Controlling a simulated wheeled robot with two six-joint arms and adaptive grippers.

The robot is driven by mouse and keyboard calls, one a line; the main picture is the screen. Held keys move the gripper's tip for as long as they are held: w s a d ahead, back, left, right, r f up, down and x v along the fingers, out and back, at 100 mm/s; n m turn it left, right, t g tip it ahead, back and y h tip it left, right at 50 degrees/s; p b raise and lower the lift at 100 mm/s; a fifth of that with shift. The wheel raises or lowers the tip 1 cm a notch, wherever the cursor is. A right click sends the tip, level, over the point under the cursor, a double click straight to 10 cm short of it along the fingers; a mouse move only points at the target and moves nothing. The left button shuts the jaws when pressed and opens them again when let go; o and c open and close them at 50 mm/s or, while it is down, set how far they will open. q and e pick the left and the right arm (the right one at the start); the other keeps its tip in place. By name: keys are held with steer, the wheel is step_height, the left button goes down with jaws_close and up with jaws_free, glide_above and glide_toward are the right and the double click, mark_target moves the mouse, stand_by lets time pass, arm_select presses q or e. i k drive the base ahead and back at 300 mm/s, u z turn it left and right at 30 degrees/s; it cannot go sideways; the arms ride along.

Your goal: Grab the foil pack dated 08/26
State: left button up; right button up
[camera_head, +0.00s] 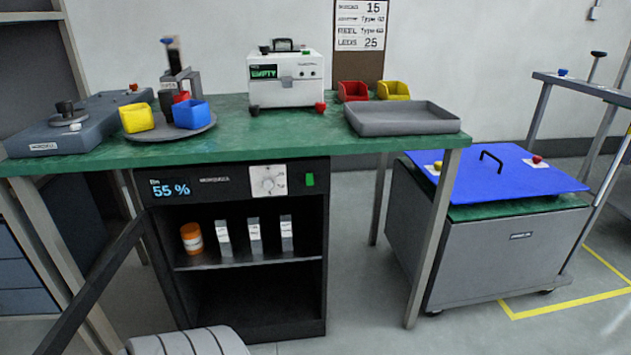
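Three slim silver-grey packs with white labels stand upright in a row on the shelf of an open black cabinet under the green bench: a left pack (223,238), a middle pack (255,236) and a right pack (287,233). Their labels are too small to read, so I cannot tell which is dated 08/26. An orange jar (191,238) with a white label stands left of them. The black cabinet (240,328) shows 55 % on its display, and its door (92,285) is swung open to the left. Neither of my grippers is in view.
The green bench (300,150) overhangs the cabinet and carries a white tester (286,79), small bins and a grey tray (404,119). A bench leg (432,240) and a grey cart with a blue top (500,172) stand to the right. The lower cabinet space looks empty.

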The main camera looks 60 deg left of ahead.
mark_target(284, 202)
steer(key=u, duration=0.45)
steer(key=i, duration=0.95)
steer(key=u, duration=0.7)
